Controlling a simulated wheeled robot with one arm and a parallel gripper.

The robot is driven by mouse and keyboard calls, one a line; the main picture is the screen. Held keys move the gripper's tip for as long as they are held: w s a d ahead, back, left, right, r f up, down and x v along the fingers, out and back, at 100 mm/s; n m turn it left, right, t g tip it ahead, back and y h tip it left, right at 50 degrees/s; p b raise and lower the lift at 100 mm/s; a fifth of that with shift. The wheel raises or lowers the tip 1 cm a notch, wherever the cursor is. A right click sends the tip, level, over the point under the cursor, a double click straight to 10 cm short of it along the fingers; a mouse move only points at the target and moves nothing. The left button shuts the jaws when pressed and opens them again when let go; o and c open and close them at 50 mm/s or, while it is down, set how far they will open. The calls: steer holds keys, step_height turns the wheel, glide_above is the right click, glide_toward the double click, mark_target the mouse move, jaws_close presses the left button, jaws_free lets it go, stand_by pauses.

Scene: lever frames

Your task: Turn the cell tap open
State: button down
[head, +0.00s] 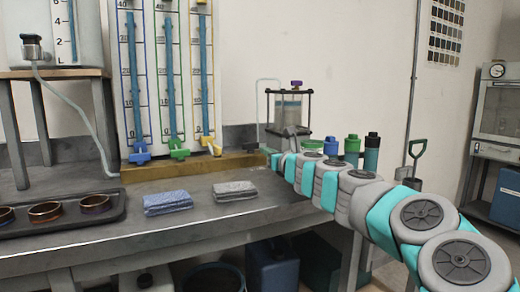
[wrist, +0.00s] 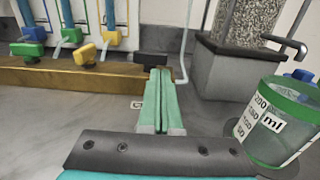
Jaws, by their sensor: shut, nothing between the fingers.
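The cell, a clear cylinder in a dark frame (head: 288,110), stands at the back of the bench with a purple knob (head: 296,83) on top. In the wrist view its grainy column (wrist: 245,28) rises from a grey base, with a metal spout (wrist: 288,43) at right. I cannot tell which part is the cell tap. My gripper (wrist: 158,75) is shut and empty, pointing at a dark block (wrist: 152,58) on the wooden ledge, left of the cell. In the head view my arm hides the cell's lower part.
Blue (head: 139,156), green (head: 178,151) and yellow (head: 212,146) taps sit below the gauge tubes. A green-rimmed measuring beaker (wrist: 272,125) stands close at right in the wrist view. Folded cloths (head: 167,202) and a tray of bowls (head: 62,218) lie on the bench's left.

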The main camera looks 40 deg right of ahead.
mark_target(256, 146)
steer(key=shift+x, duration=2.55)
steer(key=shift+a, duration=0.1)
